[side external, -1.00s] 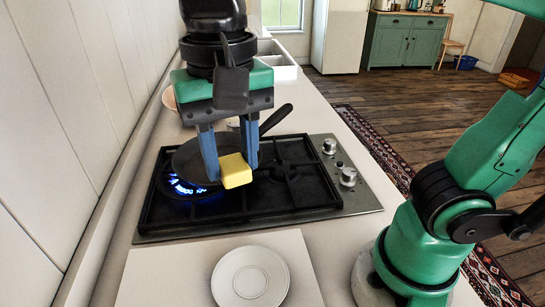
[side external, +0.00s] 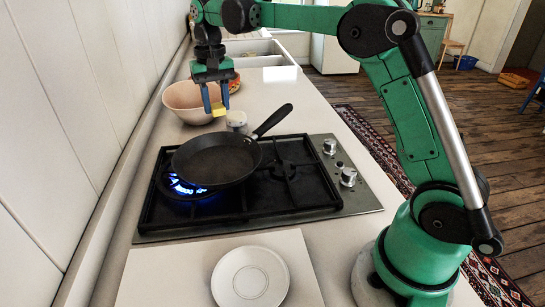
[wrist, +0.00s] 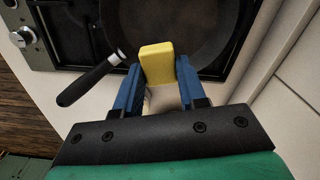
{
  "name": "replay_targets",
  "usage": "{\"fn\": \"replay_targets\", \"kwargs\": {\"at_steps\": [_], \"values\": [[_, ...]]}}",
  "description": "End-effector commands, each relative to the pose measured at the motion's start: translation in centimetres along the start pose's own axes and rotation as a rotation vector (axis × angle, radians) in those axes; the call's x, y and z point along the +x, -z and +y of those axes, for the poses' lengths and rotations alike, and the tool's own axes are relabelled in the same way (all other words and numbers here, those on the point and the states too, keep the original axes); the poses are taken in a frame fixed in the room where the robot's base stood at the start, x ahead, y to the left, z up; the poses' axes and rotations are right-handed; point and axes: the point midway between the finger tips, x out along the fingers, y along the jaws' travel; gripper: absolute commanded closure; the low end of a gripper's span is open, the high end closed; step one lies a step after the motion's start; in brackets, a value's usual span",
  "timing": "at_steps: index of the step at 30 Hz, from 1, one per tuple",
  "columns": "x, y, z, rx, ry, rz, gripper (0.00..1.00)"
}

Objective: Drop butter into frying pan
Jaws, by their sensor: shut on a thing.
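A yellow block of butter (side external: 219,110) is held between the blue fingers of my gripper (side external: 216,100). It shows large in the wrist view (wrist: 157,64) between the fingertips (wrist: 158,80). The black frying pan (side external: 216,160) sits on the left burner, its handle pointing back and right. In the side view my gripper is beyond the pan, at the back of the hob and above the counter. In the wrist view the pan (wrist: 205,40) lies past the butter, partly hidden by it.
Blue flame (side external: 186,187) burns under the pan on the hob (side external: 290,205). A pinkish bowl (side external: 188,103) and a small white container (side external: 236,119) stand behind the hob near my gripper. A white plate (side external: 250,277) lies on a board in front. The wall runs along the left.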

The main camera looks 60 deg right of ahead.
Motion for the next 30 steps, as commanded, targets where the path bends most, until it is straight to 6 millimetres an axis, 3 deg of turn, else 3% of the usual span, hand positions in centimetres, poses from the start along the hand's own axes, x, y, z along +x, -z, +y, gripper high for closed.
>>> {"fn": "replay_targets", "kwargs": {"at_steps": [13,25,27,30], "values": [[4.9,0.0,0.0,0.000,0.000,0.000,0.77],[5.7,0.0,0.0,0.001,0.000,0.000,0.77],[5.7,0.0,0.0,0.001,0.000,0.000,0.50],[5.7,0.0,0.0,0.001,0.000,0.000,0.27]]}}
